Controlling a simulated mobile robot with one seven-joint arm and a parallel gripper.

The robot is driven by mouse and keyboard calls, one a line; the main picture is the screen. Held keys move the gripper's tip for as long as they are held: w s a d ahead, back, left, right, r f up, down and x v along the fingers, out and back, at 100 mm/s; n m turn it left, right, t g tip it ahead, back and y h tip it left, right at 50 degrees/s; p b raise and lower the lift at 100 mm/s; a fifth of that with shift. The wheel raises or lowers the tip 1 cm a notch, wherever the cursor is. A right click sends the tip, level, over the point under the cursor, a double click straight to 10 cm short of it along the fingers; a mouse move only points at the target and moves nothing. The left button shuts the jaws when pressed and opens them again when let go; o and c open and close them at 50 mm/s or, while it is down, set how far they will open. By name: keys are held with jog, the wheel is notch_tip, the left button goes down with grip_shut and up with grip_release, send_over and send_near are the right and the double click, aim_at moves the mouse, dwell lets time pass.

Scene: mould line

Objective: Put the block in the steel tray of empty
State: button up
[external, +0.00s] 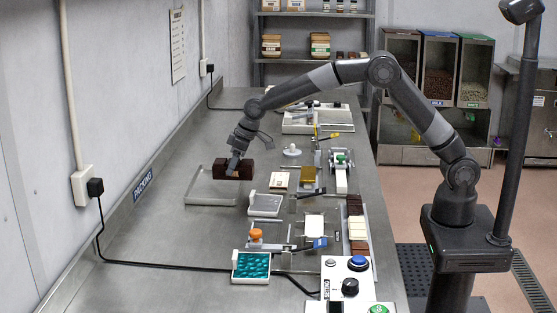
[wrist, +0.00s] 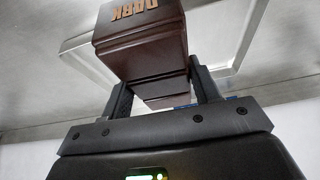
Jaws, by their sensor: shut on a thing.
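A dark brown block (external: 222,170) is held in my gripper (external: 236,164) over the far right part of the shallow steel tray (external: 213,204). In the wrist view the block (wrist: 140,50) sits between the two fingers of my gripper (wrist: 162,88), with orange letters "DARK" on it. Part of the tray rim (wrist: 242,25) shows behind the block. The bare part of the tray floor that I can see is empty. I cannot tell whether the block touches the tray or hangs a little above it.
A grey-topped plate (external: 265,204) lies right of the tray. A teal-filled mould (external: 251,266) and an orange knob (external: 256,235) are nearer. Chocolate-like pieces (external: 356,225) and a button box (external: 348,283) line the right edge. A wall outlet with cable (external: 95,187) is at left.

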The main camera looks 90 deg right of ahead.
jog(key=shift+f, duration=0.6)
jog(key=shift+f, duration=0.1)
jog(key=o, duration=1.4)
jog(key=shift+f, duration=0.1)
